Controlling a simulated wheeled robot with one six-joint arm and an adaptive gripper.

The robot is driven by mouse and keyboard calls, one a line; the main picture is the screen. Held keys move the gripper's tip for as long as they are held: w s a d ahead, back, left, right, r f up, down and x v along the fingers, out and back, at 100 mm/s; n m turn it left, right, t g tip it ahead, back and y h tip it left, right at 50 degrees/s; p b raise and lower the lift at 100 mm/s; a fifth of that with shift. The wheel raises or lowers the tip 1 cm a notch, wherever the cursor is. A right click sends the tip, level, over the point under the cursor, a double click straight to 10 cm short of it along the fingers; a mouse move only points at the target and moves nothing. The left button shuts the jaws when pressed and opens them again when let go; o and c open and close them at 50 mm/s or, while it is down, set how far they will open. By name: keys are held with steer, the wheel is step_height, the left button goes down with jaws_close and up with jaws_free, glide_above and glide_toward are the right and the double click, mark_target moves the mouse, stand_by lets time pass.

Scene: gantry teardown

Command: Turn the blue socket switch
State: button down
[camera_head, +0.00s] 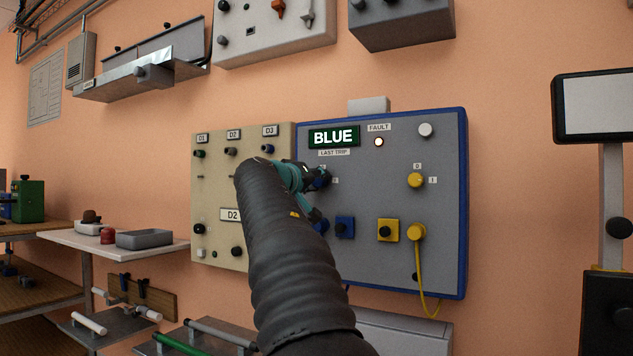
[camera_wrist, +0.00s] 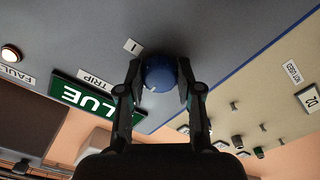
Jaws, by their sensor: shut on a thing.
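The blue socket switch is a round dark-blue knob (camera_head: 322,178) on the grey panel with a blue border (camera_head: 455,200). In the wrist view the knob (camera_wrist: 160,72) sits between the two fingertips, with an "I" label beside it. My gripper (camera_head: 308,176) is shut on this knob, one finger on each side. A small pale mark shows on the knob's lower-left part in the wrist view. My arm and fingers hide part of the knob in the head view. A green display (camera_head: 333,137) above reads BLUE.
Right of the blue knob are a yellow knob (camera_head: 415,180), a yellow socket (camera_head: 388,230) and a yellow plug with cable (camera_head: 416,232). A blue socket (camera_head: 345,227) is below. A beige panel (camera_head: 212,220) adjoins at left. A lit fault lamp (camera_head: 379,142) is above.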

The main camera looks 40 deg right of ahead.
steer(key=c, duration=0.8)
jaws_free()
steer(key=shift+o, duration=0.2)
steer(key=v, duration=1.2)
